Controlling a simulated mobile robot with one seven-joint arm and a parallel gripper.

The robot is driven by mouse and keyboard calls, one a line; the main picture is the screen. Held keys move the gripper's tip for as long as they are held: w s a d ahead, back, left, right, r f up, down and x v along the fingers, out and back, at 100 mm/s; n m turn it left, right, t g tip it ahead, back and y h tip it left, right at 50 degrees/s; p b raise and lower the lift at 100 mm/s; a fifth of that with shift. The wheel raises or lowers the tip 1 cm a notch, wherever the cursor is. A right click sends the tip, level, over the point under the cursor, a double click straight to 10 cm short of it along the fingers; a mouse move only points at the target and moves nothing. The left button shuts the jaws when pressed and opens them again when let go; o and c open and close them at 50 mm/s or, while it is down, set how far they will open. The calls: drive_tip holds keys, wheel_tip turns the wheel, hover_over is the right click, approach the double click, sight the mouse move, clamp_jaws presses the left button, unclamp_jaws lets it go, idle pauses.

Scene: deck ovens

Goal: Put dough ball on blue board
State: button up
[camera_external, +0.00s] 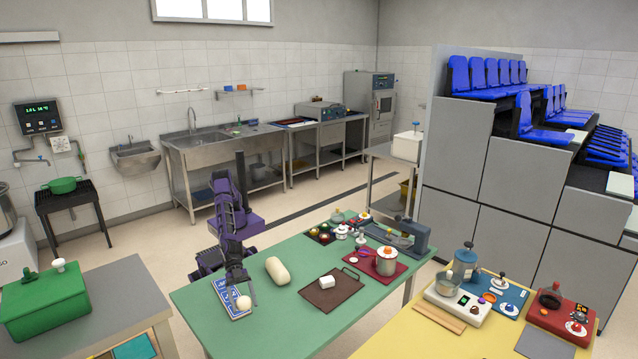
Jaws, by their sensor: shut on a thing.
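A small cream dough ball (244,303) is at the tip of my gripper (241,291). The gripper points down and is shut on the ball. The blue board (222,287), with a white pattern, lies at the left end of the green table. The ball is over the front part of the board in this view. I cannot tell whether it touches the board. My arm and gripper hide part of the board.
A long cream dough loaf (277,271) lies on the green table (215,330) just right of the board. A brown tray (322,297) with a white block and a red mat (362,259) with a pot lie further right. The table's front left is clear.

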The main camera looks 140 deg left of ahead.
drive_tip(key=s+d+n+y, duration=0.1)
drive_tip(key=s+n+y, duration=0.2)
drive_tip(key=s, duration=0.6)
drive_tip(key=n+y+p, duration=0.1)
drive_tip(key=n+y, duration=0.2)
drive_tip(key=y, duration=0.1)
hover_over(244, 296)
drive_tip(key=s+d, duration=0.1)
drive_tip(key=s, duration=0.4)
drive_tip(key=f, duration=0.2)
wheel_tip(244, 296, down, 4)
drive_tip(key=shift+b, duration=0.6)
drive_tip(key=shift+f+b, duration=0.5)
drive_tip(key=shift+f, duration=1.65)
drive_tip(key=shift+f, duration=0.1)
drive_tip(key=o, duration=1.2)
drive_tip(key=shift+c, duration=0.2)
